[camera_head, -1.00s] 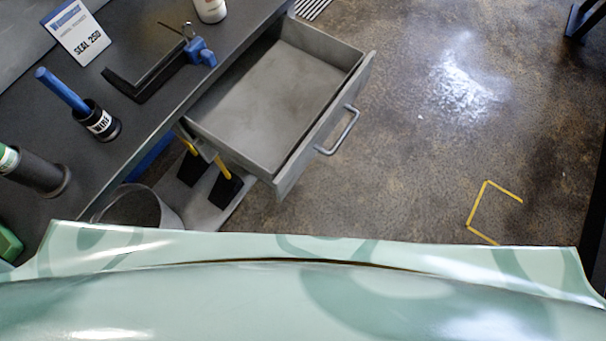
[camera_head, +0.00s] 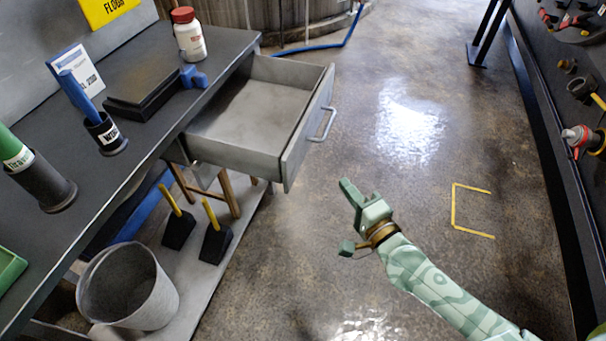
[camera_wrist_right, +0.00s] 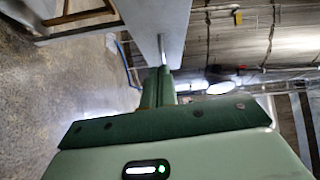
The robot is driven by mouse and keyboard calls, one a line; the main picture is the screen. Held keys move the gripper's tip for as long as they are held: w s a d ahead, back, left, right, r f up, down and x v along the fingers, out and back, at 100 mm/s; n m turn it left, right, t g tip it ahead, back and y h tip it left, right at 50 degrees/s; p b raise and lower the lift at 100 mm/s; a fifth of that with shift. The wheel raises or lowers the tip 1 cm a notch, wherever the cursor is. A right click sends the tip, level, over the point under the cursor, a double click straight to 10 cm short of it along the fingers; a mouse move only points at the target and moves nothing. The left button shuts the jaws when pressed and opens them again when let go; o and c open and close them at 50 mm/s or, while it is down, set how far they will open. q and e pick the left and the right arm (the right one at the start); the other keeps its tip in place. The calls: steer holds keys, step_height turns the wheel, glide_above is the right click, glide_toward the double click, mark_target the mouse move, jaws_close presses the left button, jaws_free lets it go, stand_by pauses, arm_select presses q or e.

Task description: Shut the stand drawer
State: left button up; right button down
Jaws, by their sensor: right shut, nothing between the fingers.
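The stand drawer (camera_head: 255,118) is pulled well out from under the dark worktop and looks empty inside. Its grey front panel (camera_head: 308,128) faces right and carries a metal bar handle (camera_head: 323,124). My right gripper (camera_head: 346,186) is shut and empty, in front of the drawer's front panel, below the handle in the head view and apart from it. In the right wrist view the shut fingers (camera_wrist_right: 158,82) point toward the drawer's front panel (camera_wrist_right: 155,22) and its handle (camera_wrist_right: 162,50); whether they touch cannot be told there. My left gripper is not in view.
The stand's worktop (camera_head: 60,150) holds a white bottle (camera_head: 189,36), a black block, a sign and tool holders. Below stand a grey bucket (camera_head: 127,287) and two black-and-yellow tools. Floor right of the drawer is clear, with a yellow mark (camera_head: 455,207).

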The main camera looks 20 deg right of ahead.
steer(key=m, duration=0.1)
steer(key=b, duration=0.1)
glide_toward(304, 142)
steer(key=w+d, duration=0.2)
steer(key=w, duration=0.1)
steer(key=shift+w+a+f+m+h, duration=0.2)
steer(key=shift+w+a+m+h, duration=0.1)
steer(key=shift+w+a, duration=1.2)
steer(key=shift+a, duration=0.1)
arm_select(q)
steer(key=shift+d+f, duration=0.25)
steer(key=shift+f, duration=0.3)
